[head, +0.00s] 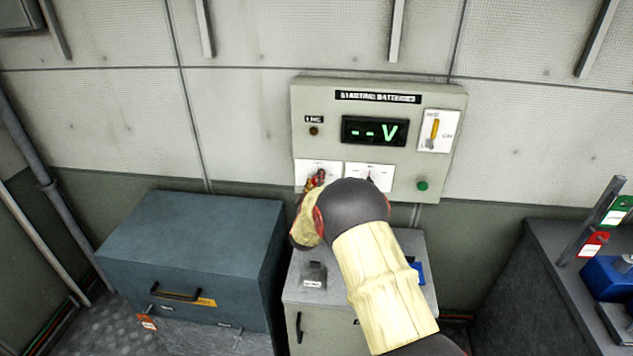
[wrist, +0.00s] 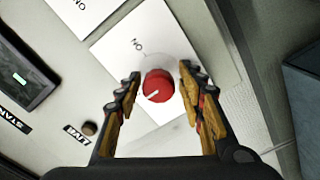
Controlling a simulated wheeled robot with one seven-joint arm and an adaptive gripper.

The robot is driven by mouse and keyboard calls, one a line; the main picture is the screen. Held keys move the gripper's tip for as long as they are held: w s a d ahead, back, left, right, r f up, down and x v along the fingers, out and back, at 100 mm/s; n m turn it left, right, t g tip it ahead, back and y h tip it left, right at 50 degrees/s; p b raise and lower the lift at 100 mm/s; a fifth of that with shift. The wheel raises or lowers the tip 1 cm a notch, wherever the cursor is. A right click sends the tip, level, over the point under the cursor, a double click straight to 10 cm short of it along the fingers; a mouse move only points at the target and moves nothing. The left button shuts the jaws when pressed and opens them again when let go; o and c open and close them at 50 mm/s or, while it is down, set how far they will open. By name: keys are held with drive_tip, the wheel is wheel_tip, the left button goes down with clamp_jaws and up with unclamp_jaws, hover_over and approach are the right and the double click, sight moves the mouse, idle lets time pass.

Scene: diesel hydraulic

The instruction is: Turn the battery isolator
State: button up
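The battery isolator is a red round knob (wrist: 158,86) with a white pointer mark, on a white plate (wrist: 115,50) lettered "ON". In the wrist view the pointer is toward the lower left, away from the lettering. My gripper (wrist: 160,72) is open, one finger on each side of the knob, with visible gaps between fingers and knob. In the head view my gripper (head: 316,180) is at the lower left plate of the starting battery panel (head: 303,95). My wrist hides part of the panel's lower edge there.
The panel also has a dark display (head: 374,131) reading "-- V", a yellow-handled switch (head: 435,130), a green button (head: 422,185) and a second white plate (head: 355,170). A blue-grey chest (head: 190,235) and a grey cabinet (head: 300,292) stand below.

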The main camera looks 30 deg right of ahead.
drive_tip(key=shift+o, duration=0.6)
drive_tip(key=shift+s, duration=0.1)
drive_tip(key=v, duration=1.1)
drive_tip(key=shift+s+a, duration=0.25)
drive_tip(key=shift+s, duration=0.05)
